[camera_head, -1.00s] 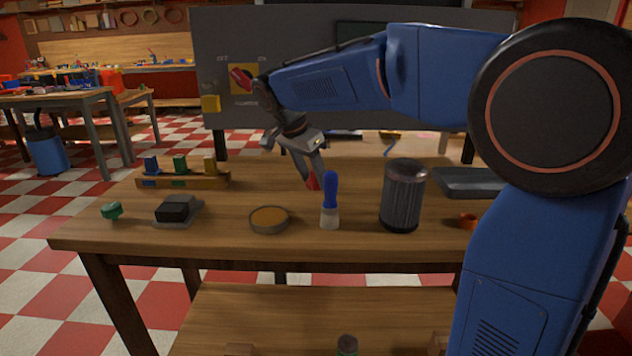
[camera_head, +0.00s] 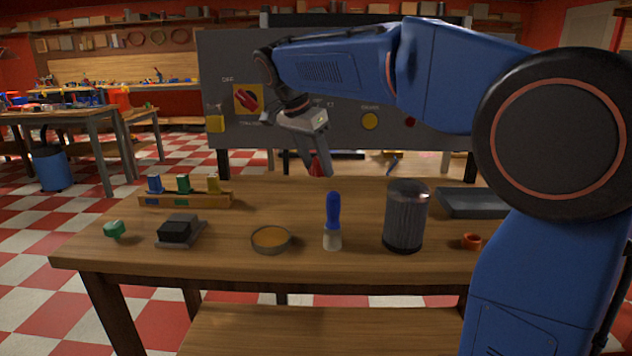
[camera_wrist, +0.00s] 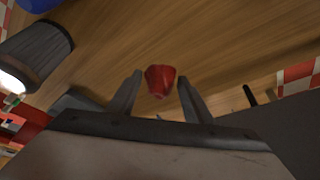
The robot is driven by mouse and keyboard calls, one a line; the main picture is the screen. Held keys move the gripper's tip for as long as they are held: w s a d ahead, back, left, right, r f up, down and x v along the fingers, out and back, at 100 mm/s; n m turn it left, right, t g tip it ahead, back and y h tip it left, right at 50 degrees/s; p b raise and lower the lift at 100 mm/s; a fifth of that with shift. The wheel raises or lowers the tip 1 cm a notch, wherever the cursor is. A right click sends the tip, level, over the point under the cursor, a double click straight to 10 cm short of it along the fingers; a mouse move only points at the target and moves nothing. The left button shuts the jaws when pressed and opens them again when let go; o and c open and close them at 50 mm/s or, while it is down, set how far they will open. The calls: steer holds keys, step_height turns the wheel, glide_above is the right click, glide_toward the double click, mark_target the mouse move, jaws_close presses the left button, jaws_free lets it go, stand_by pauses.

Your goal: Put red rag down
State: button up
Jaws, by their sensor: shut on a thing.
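The red rag (camera_head: 320,167) is a small crumpled red piece at the fingertips of my gripper (camera_head: 312,168). In the wrist view, the red rag (camera_wrist: 160,80) shows between the two fingers of my gripper (camera_wrist: 153,90), with the wooden worktable behind it. My gripper is shut on the rag. It holds it above the back part of the worktable (camera_head: 290,205), in front of the grey panel. The lower side of the rag is hard to make out.
The table's middle back is clear.

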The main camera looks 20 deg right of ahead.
steer(key=shift+s+d+r, duration=0.1)
steer(key=shift+s+r, duration=0.05)
steer(key=shift+r, duration=0.2)
steer(key=shift+f, duration=4.85)
steer(key=shift+f, duration=0.15)
steer(key=o, duration=1.1)
steer(key=v, duration=1.2)
steer(key=shift+s, duration=0.1)
